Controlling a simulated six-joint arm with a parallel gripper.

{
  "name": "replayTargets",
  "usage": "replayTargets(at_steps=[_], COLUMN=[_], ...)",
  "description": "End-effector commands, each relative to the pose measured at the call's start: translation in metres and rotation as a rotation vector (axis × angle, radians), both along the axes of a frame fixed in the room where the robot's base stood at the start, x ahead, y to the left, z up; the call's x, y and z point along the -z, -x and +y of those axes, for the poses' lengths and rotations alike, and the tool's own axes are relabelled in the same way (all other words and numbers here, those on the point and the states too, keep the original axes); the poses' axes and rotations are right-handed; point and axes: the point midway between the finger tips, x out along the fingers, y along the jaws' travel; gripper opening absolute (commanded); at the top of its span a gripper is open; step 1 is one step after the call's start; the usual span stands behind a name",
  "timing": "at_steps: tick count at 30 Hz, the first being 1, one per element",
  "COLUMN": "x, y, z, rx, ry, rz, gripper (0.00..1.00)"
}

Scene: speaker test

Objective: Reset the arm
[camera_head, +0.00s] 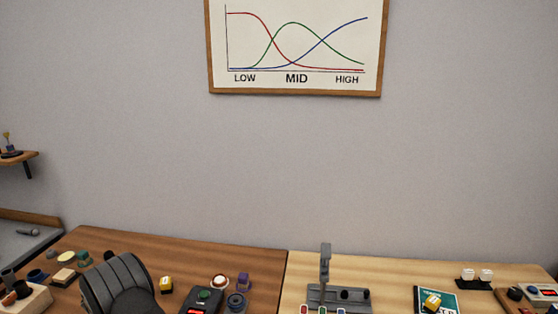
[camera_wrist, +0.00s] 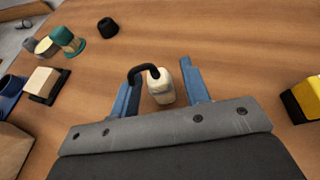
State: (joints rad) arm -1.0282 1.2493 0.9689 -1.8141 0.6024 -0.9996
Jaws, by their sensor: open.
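In the wrist view my gripper (camera_wrist: 158,76) points down at the brown table, its two blue fingers spread apart. A small cream object (camera_wrist: 161,88) with a curved black piece (camera_wrist: 143,70) lies between the fingers. Gaps show beside it, and I cannot tell whether a finger touches it. In the head view a dark grey rounded part of my arm (camera_head: 118,285) is over the left part of the table, and the fingers are hidden there.
A yellow-and-black block (camera_wrist: 305,98) is to the right. A cream block (camera_wrist: 44,82), a teal piece (camera_wrist: 67,40) and a black knob (camera_wrist: 107,27) are to the left. A grey stand (camera_head: 325,275) is on the lighter table. The table's back strip is clear.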

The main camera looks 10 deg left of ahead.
Motion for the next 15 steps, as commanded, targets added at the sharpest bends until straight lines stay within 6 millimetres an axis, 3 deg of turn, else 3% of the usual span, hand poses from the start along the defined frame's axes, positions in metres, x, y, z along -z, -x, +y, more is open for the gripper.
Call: replayTargets(at_steps=[1,4,15], x=[-0.017,-0.028,-0.04], y=[0.001,0.001,0.001], z=[0.002,0.002,0.002], rx=[-0.001,-0.002,-0.002], ry=[-0.01,-0.008,-0.006], rz=[-0.005,-0.004,-0.003], gripper=[0.43,0.43,0.43])
